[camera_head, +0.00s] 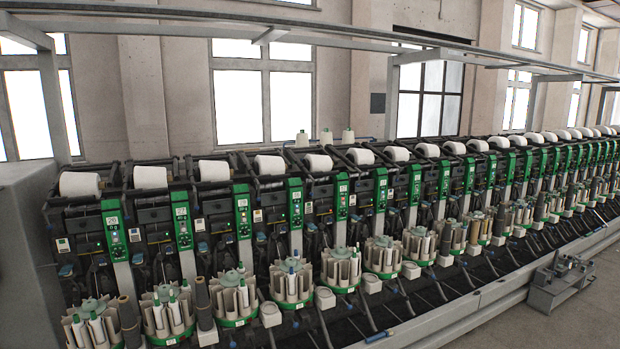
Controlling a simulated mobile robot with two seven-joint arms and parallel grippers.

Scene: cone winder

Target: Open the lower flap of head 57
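A long cone winder with many heads side by side runs from the left foreground to the far right. Each head has a green panel with a number label, such as the nearest green panel (114,232) and the one beside it (182,222). The labels are too small to read surely, and I cannot tell which head is 57. No lower flap can be made out clearly among the dark parts below the panels. Neither of my grippers is in view.
White yarn cones (150,177) lie along the top. Round bobbin magazines (234,297) stick out in front of the heads. A grey rail (480,306) runs along the machine's foot. A small grey cart (560,283) stands at right on open floor (585,325).

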